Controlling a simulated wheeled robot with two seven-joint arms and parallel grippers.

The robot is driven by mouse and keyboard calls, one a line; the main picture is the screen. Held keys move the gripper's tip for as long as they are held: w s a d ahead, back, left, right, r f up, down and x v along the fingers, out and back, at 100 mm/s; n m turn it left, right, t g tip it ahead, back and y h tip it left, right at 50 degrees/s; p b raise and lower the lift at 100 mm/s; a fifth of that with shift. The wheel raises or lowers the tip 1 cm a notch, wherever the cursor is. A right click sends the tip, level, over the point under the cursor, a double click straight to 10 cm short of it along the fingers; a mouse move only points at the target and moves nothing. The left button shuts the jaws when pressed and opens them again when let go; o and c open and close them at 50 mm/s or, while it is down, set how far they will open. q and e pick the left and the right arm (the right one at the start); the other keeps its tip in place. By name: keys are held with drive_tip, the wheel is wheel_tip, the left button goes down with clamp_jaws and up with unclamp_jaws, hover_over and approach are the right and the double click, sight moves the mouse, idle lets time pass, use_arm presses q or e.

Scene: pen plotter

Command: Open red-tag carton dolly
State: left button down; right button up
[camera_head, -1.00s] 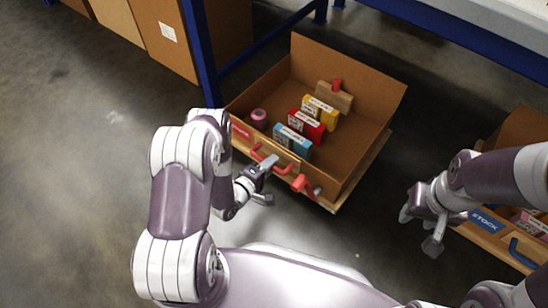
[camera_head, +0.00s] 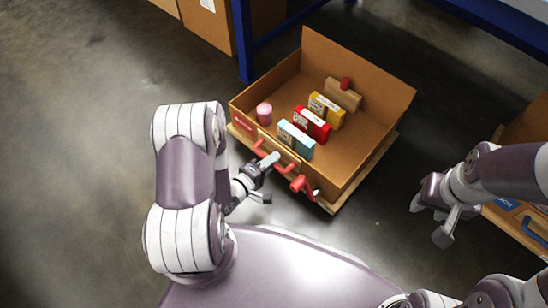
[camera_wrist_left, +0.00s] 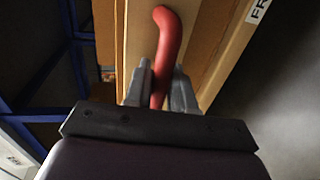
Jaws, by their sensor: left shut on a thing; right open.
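The carton dolly is an open brown carton (camera_head: 375,85) on a low wooden base, with a red tag (camera_head: 243,123) at the left of its front. A red handle (camera_head: 257,147) is fixed to its front; it also shows in the left wrist view (camera_wrist_left: 167,35). My left gripper (camera_head: 273,161) is shut on this handle, its fingers (camera_wrist_left: 160,90) on either side of the bar. A pink roll (camera_head: 264,113), a light blue box (camera_head: 296,139), a red box (camera_head: 312,124) and a yellow box (camera_head: 326,110) stand inside. My right gripper (camera_head: 429,221) is open and empty, apart from the carton.
A blue rack post (camera_head: 243,40) stands behind the carton, with brown cartons (camera_head: 207,28) beside it. A second dolly with a blue handle (camera_head: 535,232) is at the right edge, partly hidden by my right arm. Bare floor (camera_head: 90,150) lies to the left.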

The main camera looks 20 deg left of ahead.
use_arm(q)
drive_tip(key=shift+s+a, duration=0.1)
drive_tip(key=shift+s, duration=0.3)
use_arm(e)
drive_tip(key=shift+s, duration=0.2)
use_arm(q)
drive_tip(key=c, duration=1.1)
unclamp_jaws()
use_arm(e)
drive_tip(key=shift+a, duration=0.1)
drive_tip(key=shift+r, duration=0.1)
